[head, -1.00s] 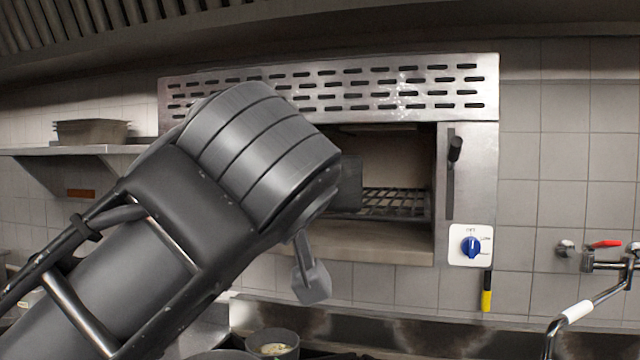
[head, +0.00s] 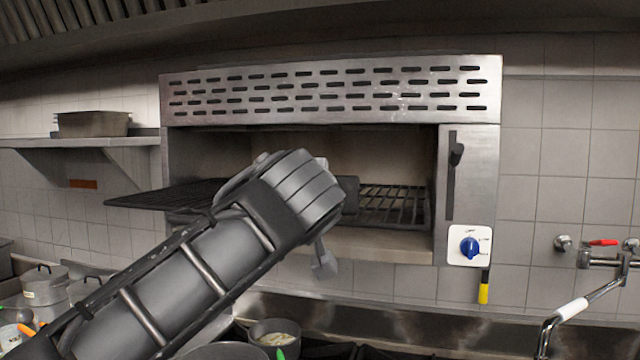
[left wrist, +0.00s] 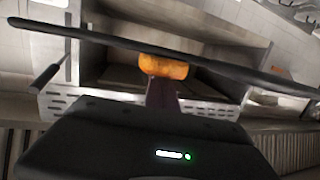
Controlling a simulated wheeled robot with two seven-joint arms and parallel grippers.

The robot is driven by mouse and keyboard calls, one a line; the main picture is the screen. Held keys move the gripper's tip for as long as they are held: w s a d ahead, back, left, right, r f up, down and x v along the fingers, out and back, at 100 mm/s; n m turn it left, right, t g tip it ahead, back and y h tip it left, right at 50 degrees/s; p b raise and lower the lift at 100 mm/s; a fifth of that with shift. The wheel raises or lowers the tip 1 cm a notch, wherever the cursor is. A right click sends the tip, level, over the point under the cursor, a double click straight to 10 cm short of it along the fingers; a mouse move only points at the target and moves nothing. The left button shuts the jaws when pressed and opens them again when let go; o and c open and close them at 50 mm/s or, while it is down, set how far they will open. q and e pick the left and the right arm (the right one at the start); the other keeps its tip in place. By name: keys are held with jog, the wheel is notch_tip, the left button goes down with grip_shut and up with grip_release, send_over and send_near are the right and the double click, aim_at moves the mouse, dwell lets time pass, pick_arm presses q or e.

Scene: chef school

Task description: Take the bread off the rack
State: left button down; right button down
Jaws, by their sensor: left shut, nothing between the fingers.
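The rack (head: 168,195) is a dark grate that juts out of the left of the oven opening in the head view. More grate (head: 398,203) shows inside on the right. My left arm covers the part between. The bread (left wrist: 163,66) is a small orange-brown piece in the left wrist view, hidden in the head view. A long dark bar (left wrist: 90,37) crosses just above it in that picture; I cannot tell if they touch. My left gripper (left wrist: 163,92) is shut and empty, its tip showing just below the bread. My right gripper is not in view.
The steel oven (head: 470,200) has a blue knob (head: 470,248) at right. A wall shelf (head: 80,143) holds a metal pan (head: 93,124). Pots (head: 273,334) stand below my arm, and a tap (head: 570,310) is at right. The oven's right half is free above the grate.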

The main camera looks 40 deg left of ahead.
pick_arm(q)
jog(key=shift+f, duration=0.5)
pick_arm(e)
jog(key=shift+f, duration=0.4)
pick_arm(q)
jog(key=shift+s+d+f+b, duration=0.2)
jog(key=shift+s+d+b, duration=0.2)
jog(key=shift+s+b, duration=0.2)
jog(key=shift+s+d+r+p, duration=0.15)
jog(key=shift+r+p, duration=0.1)
jog(key=shift+r, duration=0.25)
jog(key=shift+s+d+r+p, duration=0.1)
jog(key=shift+s+r+p, duration=0.1)
jog(key=shift+r, duration=0.25)
